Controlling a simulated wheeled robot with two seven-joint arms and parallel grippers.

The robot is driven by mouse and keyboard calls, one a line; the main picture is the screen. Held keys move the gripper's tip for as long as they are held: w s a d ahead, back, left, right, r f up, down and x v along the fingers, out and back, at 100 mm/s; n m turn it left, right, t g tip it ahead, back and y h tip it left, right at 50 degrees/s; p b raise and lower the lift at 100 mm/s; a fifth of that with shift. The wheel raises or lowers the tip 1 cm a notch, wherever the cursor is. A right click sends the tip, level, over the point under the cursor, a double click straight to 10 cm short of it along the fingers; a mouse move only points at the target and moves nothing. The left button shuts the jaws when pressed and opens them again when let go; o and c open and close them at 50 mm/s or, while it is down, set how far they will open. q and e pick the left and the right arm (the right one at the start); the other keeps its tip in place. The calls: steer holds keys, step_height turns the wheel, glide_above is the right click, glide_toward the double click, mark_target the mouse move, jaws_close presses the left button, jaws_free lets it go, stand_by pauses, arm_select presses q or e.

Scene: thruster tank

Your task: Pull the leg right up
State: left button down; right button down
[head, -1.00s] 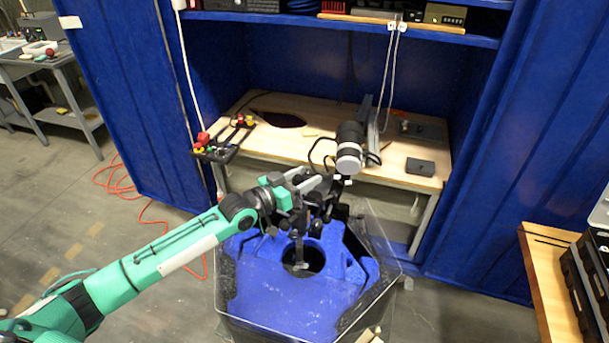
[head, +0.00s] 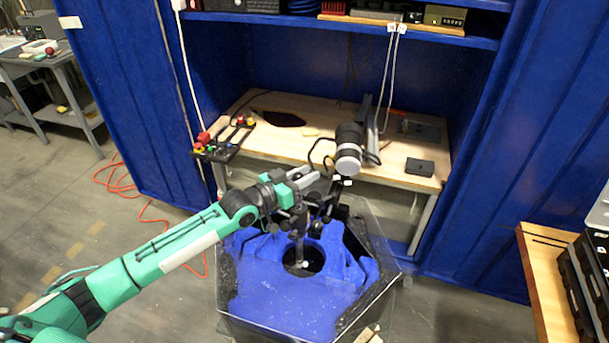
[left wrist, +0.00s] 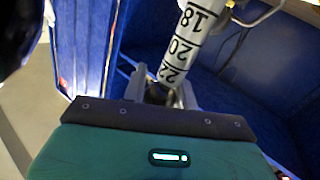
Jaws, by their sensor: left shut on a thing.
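The leg (left wrist: 188,38) is a white shaft with black numbers 18, 20 and 22. It slants through the top of the left wrist view, with its lower end between my fingers. My left gripper (left wrist: 168,95) is shut on it. In the head view the left gripper (head: 312,183) is above the far part of the clear tank (head: 222,300) with its blue inside. A dark upright rod (head: 299,238) hangs below it over a round dark opening (head: 316,258). A black and silver cylinder (head: 348,148) is just beyond the gripper. My right gripper is not seen.
A wooden bench (head: 270,145) inside a blue cabinet (head: 120,110) stands behind the tank. A black rack with coloured knobs (head: 222,143) is at the bench's left front. Another wooden table (head: 548,265) is at the right. Floor left of the tank is mostly clear.

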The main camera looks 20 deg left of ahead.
arm_select(q)
step_height(320, 180, up, 16)
steer(key=p, duration=0.7)
steer(key=shift+p, duration=0.35)
steer(key=shift+f, duration=0.15)
steer(key=c, duration=1.1)
jaws_free()
steer(key=shift+s+f, duration=0.1)
steer(key=shift+f, duration=0.05)
